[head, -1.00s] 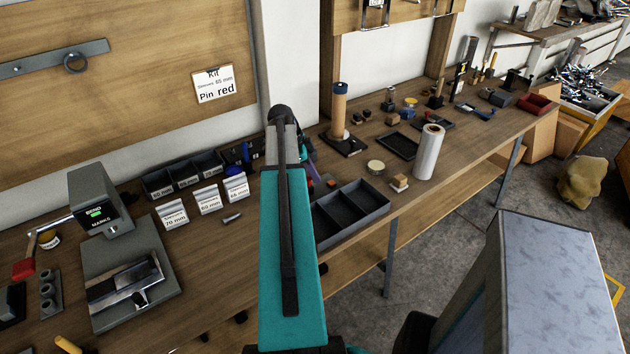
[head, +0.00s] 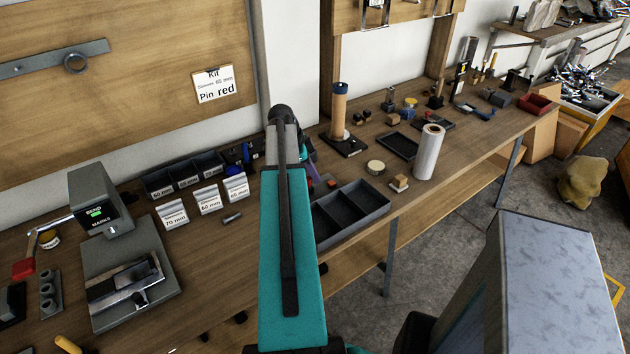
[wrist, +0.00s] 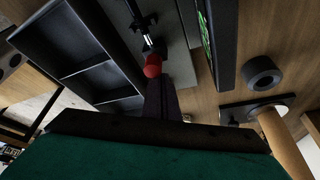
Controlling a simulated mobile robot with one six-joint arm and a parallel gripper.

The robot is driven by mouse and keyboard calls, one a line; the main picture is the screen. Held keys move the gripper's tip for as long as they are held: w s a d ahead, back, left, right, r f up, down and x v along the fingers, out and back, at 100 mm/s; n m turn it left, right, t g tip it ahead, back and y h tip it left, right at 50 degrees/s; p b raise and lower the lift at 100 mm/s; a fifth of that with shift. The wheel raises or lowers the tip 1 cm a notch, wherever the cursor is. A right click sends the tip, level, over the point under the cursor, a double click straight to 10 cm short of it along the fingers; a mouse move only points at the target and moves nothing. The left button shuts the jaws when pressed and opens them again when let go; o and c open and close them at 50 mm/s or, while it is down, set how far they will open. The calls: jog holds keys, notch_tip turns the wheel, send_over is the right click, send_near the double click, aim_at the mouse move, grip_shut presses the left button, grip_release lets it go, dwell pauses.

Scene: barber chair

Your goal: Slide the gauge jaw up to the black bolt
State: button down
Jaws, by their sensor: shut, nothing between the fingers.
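In the wrist view, a red knob (wrist: 152,66) sits at the end of a small metal clamp-like part on a black rod (wrist: 143,22), over a grey plate (wrist: 180,50). I cannot tell for sure which part is the gauge jaw, and I cannot pick out the black bolt. My gripper (wrist: 158,84) is shut and empty, its dark fingers reaching up close to the red knob; I cannot tell if they touch it. In the head view my arm hides the gripper and most of the gauge; a small red piece (head: 331,183) shows just right of the arm.
A dark compartment tray (head: 375,198) stands right of my arm; it shows at left in the wrist view (wrist: 85,68). A dark panel with green markings (wrist: 225,40) and a black ring (wrist: 262,73) are close by. A bending fixture (head: 165,290) stands at the left.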

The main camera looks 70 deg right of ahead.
jog(key=shift+d, duration=0.1)
jog(key=shift+s+d, duration=0.25)
jog(key=shift+d, duration=0.05)
jog(key=shift+r, duration=0.15)
notch_tip(320, 180, up, 8)
jog(key=p, duration=0.3)
jog(key=shift+p, duration=0.3)
dwell(0.6)
jog(key=shift+s+f, duration=0.1)
jog(key=shift+f, duration=0.1)
dwell(0.4)
